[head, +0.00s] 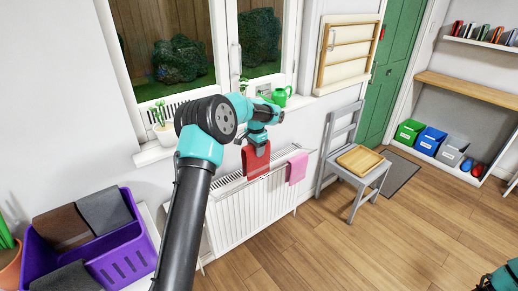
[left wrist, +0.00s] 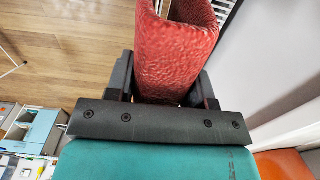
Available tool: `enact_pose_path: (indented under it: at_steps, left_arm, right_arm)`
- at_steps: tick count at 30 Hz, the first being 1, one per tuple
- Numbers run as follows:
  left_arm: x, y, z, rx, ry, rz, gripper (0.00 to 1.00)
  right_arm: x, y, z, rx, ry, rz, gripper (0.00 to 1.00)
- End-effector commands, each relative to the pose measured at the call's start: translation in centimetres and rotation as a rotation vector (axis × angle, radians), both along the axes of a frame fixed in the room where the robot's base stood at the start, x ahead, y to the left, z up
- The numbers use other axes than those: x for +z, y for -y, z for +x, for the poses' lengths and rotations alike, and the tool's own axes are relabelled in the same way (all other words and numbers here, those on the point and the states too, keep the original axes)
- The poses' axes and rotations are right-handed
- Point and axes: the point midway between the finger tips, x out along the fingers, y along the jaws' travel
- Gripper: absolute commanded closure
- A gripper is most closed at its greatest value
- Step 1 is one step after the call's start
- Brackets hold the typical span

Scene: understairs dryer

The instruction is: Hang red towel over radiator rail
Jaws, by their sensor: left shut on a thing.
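The red towel (head: 256,162) hangs down from my left gripper (head: 257,141) in the head view, in front of the window wall at the radiator's top. My left gripper is shut on it. In the left wrist view the towel (left wrist: 175,55) rises as a curved red fold between the fingers (left wrist: 160,95). The white radiator (head: 245,213) stands under the window sill, with a thin rail along its upper front. The towel's lower part overlaps the rail area; I cannot tell whether it touches the rail. My right gripper does not show.
A pink cloth (head: 297,168) hangs over the rail's right part. A grey chair (head: 371,185) with a wooden board stands right of the radiator. A purple basket (head: 125,260) with dark cloths is at lower left. A green watering can (head: 281,97) and potted plant (head: 162,130) stand on the sill.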

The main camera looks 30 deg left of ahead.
Motion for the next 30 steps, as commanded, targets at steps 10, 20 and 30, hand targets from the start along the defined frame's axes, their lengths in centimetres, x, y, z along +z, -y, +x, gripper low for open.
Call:
enact_pose_path:
  at_steps: [10, 20, 30]
  left_arm:
    - [-0.5, 0.1, 0.0, -0.001, -0.001, 0.0, 0.88]
    - [-2.7, 0.1, 0.0, -0.002, -0.001, 0.0, 0.88]
    - [-5.4, 0.1, 0.0, -0.001, -0.001, -0.001, 0.88]
  right_arm:
    - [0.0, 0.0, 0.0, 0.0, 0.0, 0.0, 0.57]
    - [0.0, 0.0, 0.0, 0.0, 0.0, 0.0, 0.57]
    - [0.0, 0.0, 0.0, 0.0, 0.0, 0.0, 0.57]
